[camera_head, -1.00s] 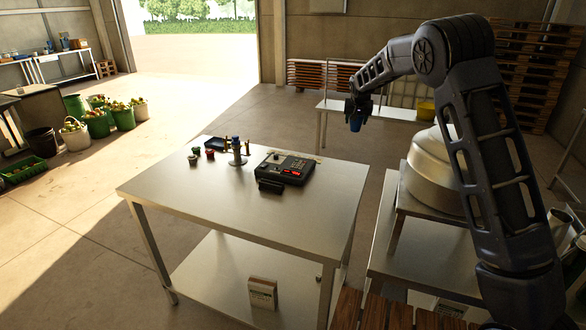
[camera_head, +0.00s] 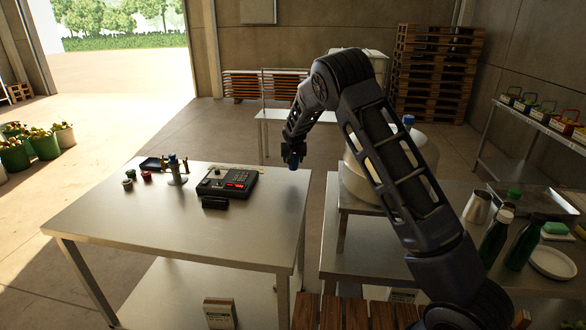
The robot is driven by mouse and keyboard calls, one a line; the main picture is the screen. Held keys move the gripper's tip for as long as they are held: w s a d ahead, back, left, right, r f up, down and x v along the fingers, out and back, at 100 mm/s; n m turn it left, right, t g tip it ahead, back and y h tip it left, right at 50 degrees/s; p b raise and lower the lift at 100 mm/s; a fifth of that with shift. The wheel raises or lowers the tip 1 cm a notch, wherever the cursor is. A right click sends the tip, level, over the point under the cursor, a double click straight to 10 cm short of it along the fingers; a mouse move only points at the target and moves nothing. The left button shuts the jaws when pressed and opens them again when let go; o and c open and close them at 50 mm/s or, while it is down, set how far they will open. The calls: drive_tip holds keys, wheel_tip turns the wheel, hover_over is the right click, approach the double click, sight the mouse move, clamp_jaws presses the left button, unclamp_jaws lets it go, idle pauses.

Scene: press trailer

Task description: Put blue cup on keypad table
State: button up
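The keypad table (camera_head: 120,225) is a metal table at the left, with a black keypad device (camera_head: 227,183) showing a red display near its back right. My gripper (camera_head: 293,160) hangs at the table's back right corner in the picture. A small bit of the blue cup (camera_head: 293,166) shows at its fingertips. The gripper appears shut on the cup, though the dark fingers hide most of it. The cup appears held up in the air; its exact height above the table cannot be told.
A tap-like fitting (camera_head: 176,170) and small red and green items stand left of the keypad. The table's front is clear. At the right, another metal table holds a large pale vessel (camera_head: 358,180), dark green bottles (camera_head: 495,238) and a white plate (camera_head: 552,262). Pallets stand behind.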

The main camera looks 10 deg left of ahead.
sight(293, 166)
drive_tip(key=shift+f, duration=2.1)
drive_tip(key=shift+f, duration=0.15)
drive_tip(key=o, duration=1)
drive_tip(key=shift+c, duration=0.2)
drive_tip(key=shift+s+r, duration=0.1)
drive_tip(key=shift+r, duration=0.25)
drive_tip(key=v, duration=1.1)
drive_tip(key=shift+s+r, duration=0.2)
drive_tip(key=shift+s, duration=0.1)
